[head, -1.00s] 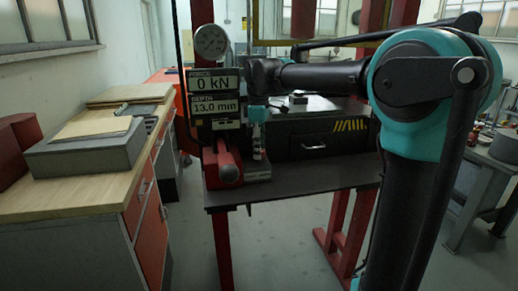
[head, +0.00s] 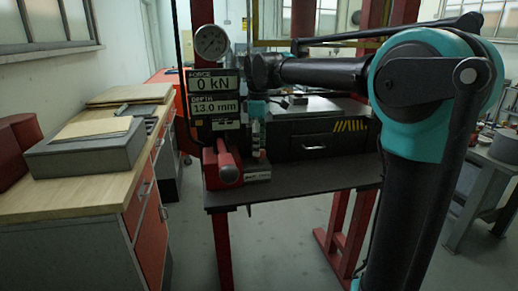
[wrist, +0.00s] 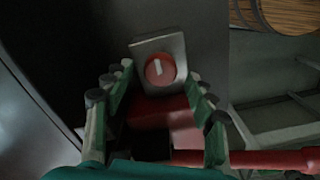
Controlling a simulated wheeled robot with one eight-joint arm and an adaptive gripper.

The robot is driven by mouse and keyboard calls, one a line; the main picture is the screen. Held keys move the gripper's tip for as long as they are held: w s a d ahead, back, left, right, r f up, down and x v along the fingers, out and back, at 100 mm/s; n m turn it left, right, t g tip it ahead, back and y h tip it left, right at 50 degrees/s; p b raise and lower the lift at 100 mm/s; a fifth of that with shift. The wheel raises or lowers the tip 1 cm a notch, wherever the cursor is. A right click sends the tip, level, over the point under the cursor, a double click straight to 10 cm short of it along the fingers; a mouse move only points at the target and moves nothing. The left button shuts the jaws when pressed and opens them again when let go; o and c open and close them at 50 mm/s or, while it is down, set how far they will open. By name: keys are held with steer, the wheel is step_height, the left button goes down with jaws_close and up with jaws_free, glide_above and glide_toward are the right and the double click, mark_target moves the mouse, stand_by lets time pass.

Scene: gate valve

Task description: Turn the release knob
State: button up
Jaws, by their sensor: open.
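The release knob (wrist: 160,69) is a round red disc with a white bar mark, set on a grey block, in the upper middle of the wrist view. The white bar is slightly tilted. My gripper (wrist: 161,88) is open, with one green finger to each side of the knob's block. In the head view my gripper (head: 257,122) points down beside the press displays. I cannot make out the knob there.
The display panel (head: 213,104) reads 0 kN and 13.0 mm, with a gauge (head: 211,42) above. A red bar (wrist: 275,159) runs at lower right in the wrist view. A wooden bench (head: 75,182) stands left.

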step_height(320, 180, up, 10)
steer(key=shift+r, duration=0.2)
stand_by(0.4)
